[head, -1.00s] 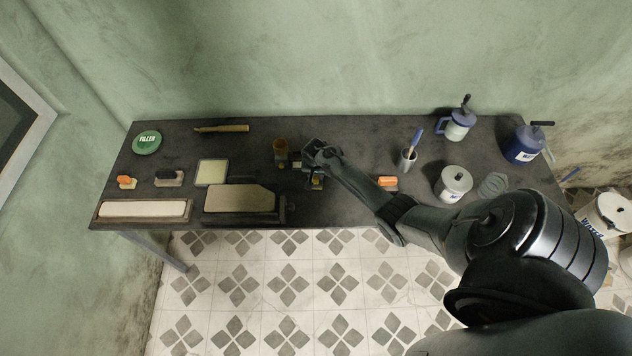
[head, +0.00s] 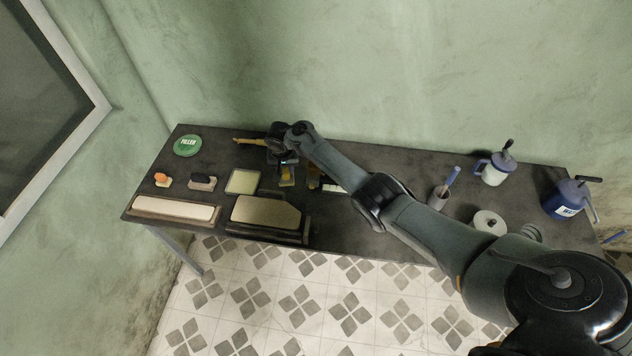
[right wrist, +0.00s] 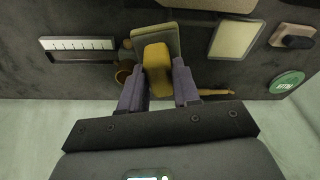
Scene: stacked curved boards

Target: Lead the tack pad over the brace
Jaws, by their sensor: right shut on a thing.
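My right gripper (head: 285,163) is shut on a yellow block, which I take for the tack pad (right wrist: 157,62); in the right wrist view it sits between the two fingers. A grey-green plate (right wrist: 168,32) shows behind the pad; whether they touch is unclear. A pale beige curved board (head: 265,212), probably the brace, lies in a dark holder at the table's front edge; its edge also shows at the top of the right wrist view (right wrist: 210,4). The gripper is behind this board, apart from it. My left gripper is not in view.
A yellow-green square (head: 242,181), a dark-topped block (head: 202,183), an orange-topped block (head: 162,180) and a green filler tin (head: 188,145) are to the left. A long pale board (head: 175,208) lies at front left. A brown jar (right wrist: 122,72) stands close beside the gripper. Pots stand at right.

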